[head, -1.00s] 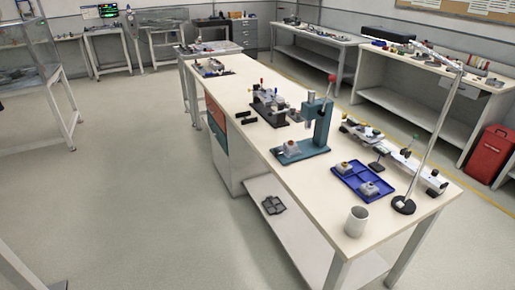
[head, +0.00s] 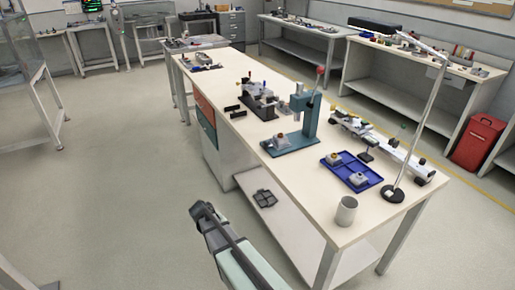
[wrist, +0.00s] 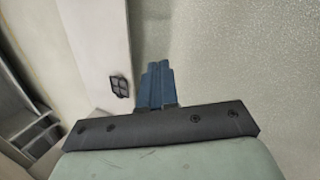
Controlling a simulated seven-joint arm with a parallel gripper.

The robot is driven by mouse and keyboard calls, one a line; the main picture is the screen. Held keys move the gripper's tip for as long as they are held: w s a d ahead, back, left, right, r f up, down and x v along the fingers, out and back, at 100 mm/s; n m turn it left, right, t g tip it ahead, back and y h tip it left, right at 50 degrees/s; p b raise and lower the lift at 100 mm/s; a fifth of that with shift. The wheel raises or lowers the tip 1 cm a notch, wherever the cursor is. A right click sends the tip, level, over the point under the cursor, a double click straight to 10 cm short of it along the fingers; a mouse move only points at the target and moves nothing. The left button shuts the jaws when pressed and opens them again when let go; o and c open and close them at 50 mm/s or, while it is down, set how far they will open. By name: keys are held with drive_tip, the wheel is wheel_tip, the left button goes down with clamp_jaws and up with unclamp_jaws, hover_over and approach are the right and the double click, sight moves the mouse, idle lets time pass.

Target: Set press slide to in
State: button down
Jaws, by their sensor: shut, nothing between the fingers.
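The teal press (head: 303,118) stands on the long bench, with a red knob at its top. On its teal base (head: 294,146) sits a grey block with an orange-topped part, which looks like the press slide (head: 280,139). It sits toward the left of the base, out from under the press head; its exact travel is too small to tell. My gripper (wrist: 158,66) is shut and empty in the wrist view, with its blue fingers together over the floor. In the head view my arm's end is low, left of the bench and well apart from the press.
A black fixture (head: 259,99) stands behind the press. A dark divided tray (head: 265,198) lies on the lower shelf.

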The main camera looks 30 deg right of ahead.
sight(264, 145)
drive_tip(key=w+d+r+n+t+h, duration=0.1)
drive_tip(key=w+d+r+n+h, duration=0.25)
drive_tip(key=w+r, duration=0.45)
drive_tip(key=w+d+r+n+h, duration=0.2)
drive_tip(key=w+d+r+h, duration=0.25)
drive_tip(key=w+r, duration=0.45)
wheel_tip(264, 145, up, 8)
drive_tip(key=w+d+r+n+h, duration=0.1)
drive_tip(key=d+n+h, duration=0.2)
drive_tip(key=n+h, duration=0.3)
drive_tip(key=d+n, duration=0.1)
drive_tip(key=d, duration=0.3)
drive_tip(key=d+n, duration=0.1)
drive_tip(key=d, duration=0.4)
drive_tip(key=d+n, duration=0.2)
drive_tip(key=d, duration=0.3)
drive_tip(key=shift+s+f+g+y, duration=0.2)
drive_tip(key=shift+g+y, duration=0.1)
drive_tip(key=shift+y, duration=0.1)
